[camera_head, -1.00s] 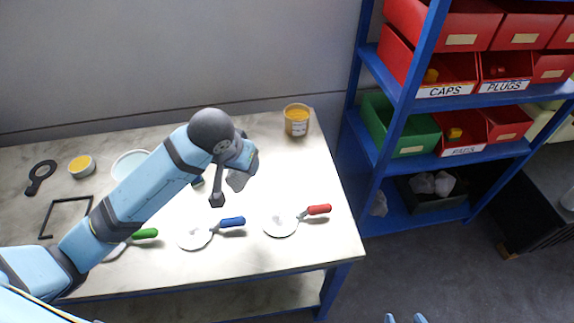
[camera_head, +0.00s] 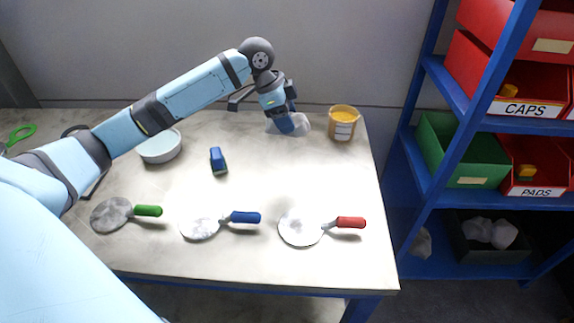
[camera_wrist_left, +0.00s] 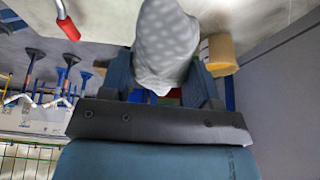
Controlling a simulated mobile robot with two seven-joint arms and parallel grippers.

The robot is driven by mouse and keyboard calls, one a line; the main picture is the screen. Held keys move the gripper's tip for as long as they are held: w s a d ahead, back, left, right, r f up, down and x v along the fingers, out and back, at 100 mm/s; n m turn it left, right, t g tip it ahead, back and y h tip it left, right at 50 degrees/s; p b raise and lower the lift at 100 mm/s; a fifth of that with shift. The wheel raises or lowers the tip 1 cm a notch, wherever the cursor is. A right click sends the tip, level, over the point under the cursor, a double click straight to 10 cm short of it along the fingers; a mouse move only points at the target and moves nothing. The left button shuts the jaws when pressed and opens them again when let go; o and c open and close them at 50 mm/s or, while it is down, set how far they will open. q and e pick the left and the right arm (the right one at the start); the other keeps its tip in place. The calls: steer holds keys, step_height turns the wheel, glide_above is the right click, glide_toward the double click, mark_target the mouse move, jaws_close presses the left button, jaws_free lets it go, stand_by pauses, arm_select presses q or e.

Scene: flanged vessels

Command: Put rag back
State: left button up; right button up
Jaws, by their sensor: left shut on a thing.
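The rag (camera_head: 304,124) is a pale grey-white cloth at the back right of the table. My left gripper (camera_head: 286,123) is shut on it, just left of the tan tub; I cannot tell whether the rag touches the tabletop. In the left wrist view the rag (camera_wrist_left: 166,42) shows spotted and bunched between the two fingers (camera_wrist_left: 160,80). More pale crumpled cloths (camera_head: 490,232) lie in a dark bin (camera_head: 478,256) on the lowest shelf at right. Another pale lump (camera_head: 422,243) lies beside that bin. My right gripper is not in view.
The tan tub (camera_head: 343,128) with yellow content stands close right of the rag. A white bowl (camera_head: 160,152), a blue brush-like block (camera_head: 219,162) and green-, blue- and red-handled discs (camera_head: 300,230) are on the table (camera_head: 265,265). The blue shelf rack (camera_head: 445,190) stands at right.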

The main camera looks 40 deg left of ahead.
mark_target(292, 170)
arm_select(q)
step_height(292, 170, down, 14)
steer(key=shift+f+b, duration=0.2)
steer(key=shift+b, duration=0.3)
steer(key=shift+r, duration=0.1)
steer(key=o, duration=0.8)
steer(key=shift+o, duration=0.2)
steer(key=p+v, duration=0.1)
steer(key=v, duration=1.1)
steer(key=shift+w, duration=0.1)
